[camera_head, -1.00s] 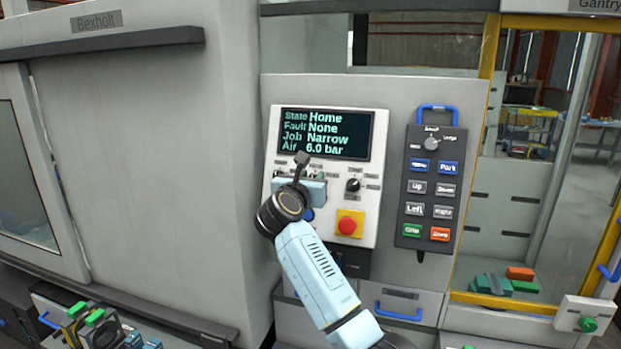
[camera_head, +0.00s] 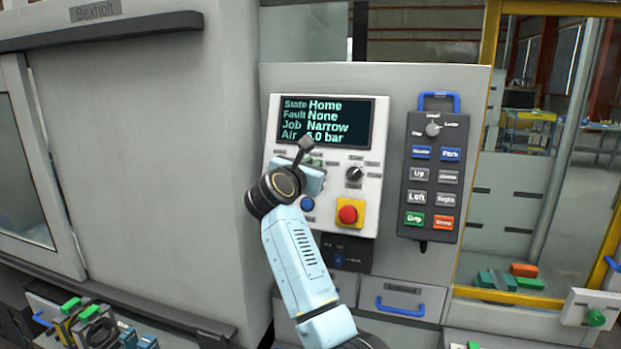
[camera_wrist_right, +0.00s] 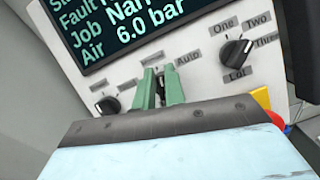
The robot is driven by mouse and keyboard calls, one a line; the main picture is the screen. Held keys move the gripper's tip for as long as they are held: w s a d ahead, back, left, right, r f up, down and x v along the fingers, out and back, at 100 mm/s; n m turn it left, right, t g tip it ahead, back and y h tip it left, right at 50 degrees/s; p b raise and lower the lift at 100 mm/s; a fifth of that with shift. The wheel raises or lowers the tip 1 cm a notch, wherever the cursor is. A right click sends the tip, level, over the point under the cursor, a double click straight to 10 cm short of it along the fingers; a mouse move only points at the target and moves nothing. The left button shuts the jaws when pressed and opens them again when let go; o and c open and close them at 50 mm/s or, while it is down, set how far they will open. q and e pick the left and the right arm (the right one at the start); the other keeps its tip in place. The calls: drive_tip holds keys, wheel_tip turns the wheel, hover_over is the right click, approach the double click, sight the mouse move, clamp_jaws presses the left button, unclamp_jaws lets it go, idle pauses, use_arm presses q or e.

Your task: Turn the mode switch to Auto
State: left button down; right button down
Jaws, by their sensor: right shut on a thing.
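The mode switch (camera_wrist_right: 160,73) is the middle knob under the display, with an "Auto" label to its right in the right wrist view. Only a dark sliver of it shows between my green fingers, so its pointer direction is hidden. My right gripper (camera_wrist_right: 160,90) is shut on this knob. In the head view the right gripper (camera_head: 311,164) reaches the white control panel (camera_head: 368,205), its pale blue body tilted and covering the switch. The display (camera_head: 325,121) reads State Home, Fault None, Job Narrow, Air 6.0 bar. My left gripper is out of view.
A selector with One and Two labels (camera_wrist_right: 237,52) sits to the right, and another dark knob (camera_wrist_right: 108,105) to the left. Below are a blue button (camera_head: 307,204) and a red emergency stop (camera_head: 348,214). A dark pendant (camera_head: 432,180) hangs at the right.

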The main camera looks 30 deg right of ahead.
drive_tip(key=m+g+b, duration=0.1)
drive_tip(key=m+b, duration=0.1)
drive_tip(key=f+m+b, duration=0.1)
drive_tip(key=m+b, duration=0.1)
drive_tip(key=b, duration=0.1)
drive_tip(key=m+g+b, duration=0.1)
drive_tip(key=m+b, duration=0.1)
drive_tip(key=shift+f+m+g+b, duration=0.3)
drive_tip(key=m+g+b, duration=0.1)
drive_tip(key=m, duration=0.1)
drive_tip(key=shift+s+r+m, duration=0.1)
drive_tip(key=shift+m, duration=0.2)
drive_tip(key=shift+m+g+b, duration=0.4)
drive_tip(key=shift+m, duration=0.5)
drive_tip(key=shift+s+r, duration=0.1)
drive_tip(key=shift+d, duration=0.1)
drive_tip(key=c, duration=1.5)
unclamp_jaws()
drive_tip(key=shift+s+r, duration=0.1)
drive_tip(key=shift+r, duration=0.05)
drive_tip(key=shift+o, duration=0.2)
drive_tip(key=shift+r, duration=0.1)
